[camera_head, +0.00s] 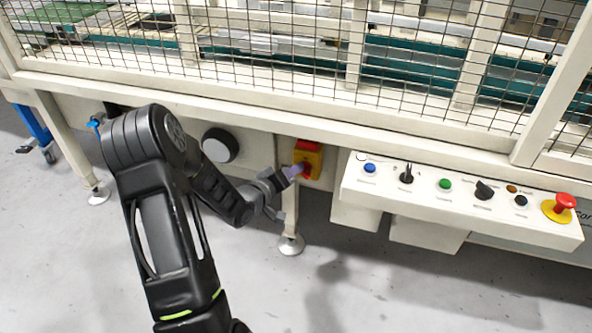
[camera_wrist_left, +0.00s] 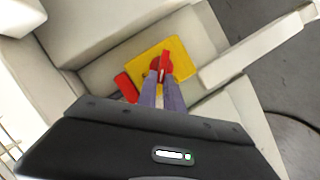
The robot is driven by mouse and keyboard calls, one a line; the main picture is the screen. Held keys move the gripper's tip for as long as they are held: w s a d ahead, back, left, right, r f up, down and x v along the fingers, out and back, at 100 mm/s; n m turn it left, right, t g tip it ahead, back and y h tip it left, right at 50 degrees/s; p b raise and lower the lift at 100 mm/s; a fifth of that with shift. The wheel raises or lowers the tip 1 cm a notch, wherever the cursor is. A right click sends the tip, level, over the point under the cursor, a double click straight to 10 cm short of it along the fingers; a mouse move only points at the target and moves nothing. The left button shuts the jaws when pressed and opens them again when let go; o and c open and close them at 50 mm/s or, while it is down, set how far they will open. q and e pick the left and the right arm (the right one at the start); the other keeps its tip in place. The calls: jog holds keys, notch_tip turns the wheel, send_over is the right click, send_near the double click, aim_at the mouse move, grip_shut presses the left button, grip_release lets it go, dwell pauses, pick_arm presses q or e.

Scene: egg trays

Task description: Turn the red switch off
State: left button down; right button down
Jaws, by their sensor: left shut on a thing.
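The red switch (camera_head: 308,160) sits on a yellow plate on the machine's front, below the mesh guard. In the left wrist view the red switch knob (camera_wrist_left: 162,67) stands in the middle of the yellow plate (camera_wrist_left: 178,56). My left gripper (camera_head: 293,171) reaches the switch from the left, and its purple fingertips are at the knob. In the left wrist view my left gripper (camera_wrist_left: 165,82) is shut on the knob. The fingers hide part of it. A separate red part (camera_wrist_left: 127,87) lies beside the yellow plate. My right gripper is not in view.
A control panel (camera_head: 460,205) with several buttons and a red emergency stop (camera_head: 565,201) juts out to the right of the switch. A black round knob (camera_head: 220,145) is to the left. A machine leg (camera_head: 291,225) stands below. Open floor lies in front.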

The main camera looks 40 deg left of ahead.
pick_arm(q)
jog(key=shift+s+a+f+n+t+h+b, duration=0.15)
jog(key=shift+f+n+t+h, duration=0.25)
jog(key=shift+n, duration=0.8)
jog(key=shift+w+a+f+n+t+h+b, duration=0.2)
jog(key=shift+n+t, duration=0.4)
jog(key=shift+n, duration=0.6)
jog(key=shift+s+a+f+n+t+h+p, duration=0.15)
jog(key=shift+f+n+t, duration=0.3)
jog(key=shift+n, duration=0.75)
jog(key=shift+d, duration=0.1)
jog(key=c, duration=1.5)
grip_release()
jog(key=s, duration=0.4)
jog(key=s+p, duration=0.1)
jog(key=s, duration=0.3)
jog(key=shift+a, duration=0.2)
